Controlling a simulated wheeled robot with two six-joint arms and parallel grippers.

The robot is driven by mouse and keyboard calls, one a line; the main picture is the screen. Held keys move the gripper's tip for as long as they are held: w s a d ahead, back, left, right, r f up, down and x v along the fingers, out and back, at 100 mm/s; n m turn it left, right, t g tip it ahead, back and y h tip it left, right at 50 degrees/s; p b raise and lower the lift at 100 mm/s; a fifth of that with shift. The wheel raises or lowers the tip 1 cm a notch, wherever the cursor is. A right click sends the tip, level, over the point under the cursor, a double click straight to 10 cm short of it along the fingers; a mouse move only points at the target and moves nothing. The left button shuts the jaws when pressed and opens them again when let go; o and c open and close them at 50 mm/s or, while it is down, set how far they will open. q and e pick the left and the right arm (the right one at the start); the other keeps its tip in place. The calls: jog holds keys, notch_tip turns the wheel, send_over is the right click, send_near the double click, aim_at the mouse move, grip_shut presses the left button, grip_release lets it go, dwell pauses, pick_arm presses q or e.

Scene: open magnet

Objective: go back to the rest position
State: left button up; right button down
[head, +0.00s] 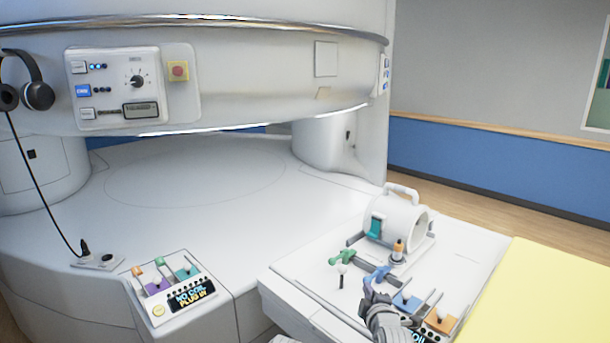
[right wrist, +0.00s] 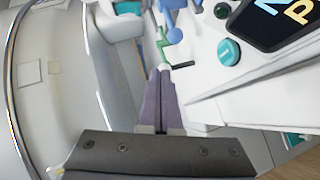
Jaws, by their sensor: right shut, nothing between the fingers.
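My right gripper (head: 372,290) is in the lower right of the head view, over the front part of the white table section. In the right wrist view its purple fingers (right wrist: 161,105) are closed together with nothing between them. A green handle-like part (head: 342,258) and a blue one (head: 378,274) are just beyond the fingertips. The green part also shows in the right wrist view (right wrist: 163,45), close ahead of the tips; I cannot tell whether they touch. My left gripper is in neither view.
A white coil (head: 402,218) with a top handle stands behind the gripper. A panel with blue (head: 407,300) and orange (head: 440,320) sockets lies to its right. Another socket panel (head: 172,287) is at left. A yellow pad (head: 545,300) lies far right. The white magnet housing overhangs the back.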

jog(key=s+a+f+m+g, duration=0.1)
jog(key=s+a+f+g+p, duration=0.1)
jog(key=a+f, duration=0.1)
jog(key=s+a+f+m+g+y, duration=0.1)
jog(key=a+f+g, duration=0.1)
jog(key=shift+s+a+f+m+p, duration=0.15)
jog(key=shift+s+a+m+p, duration=0.05)
jog(key=shift+s+m+p, duration=0.15)
jog(key=s+a+f+m+g+h+p, duration=0.1)
jog(key=s+m+g, duration=0.3)
jog(key=s, duration=0.6)
jog(key=s+a+f+m+g+h+p, duration=0.2)
jog(key=s+a+f+m+g+p, duration=0.1)
jog(key=s+g, duration=0.4)
jog(key=s+a+f+m, duration=0.1)
jog(key=s+m, duration=0.1)
jog(key=s, duration=0.1)
jog(key=shift+s+f, duration=0.2)
jog(key=shift+s, duration=0.05)
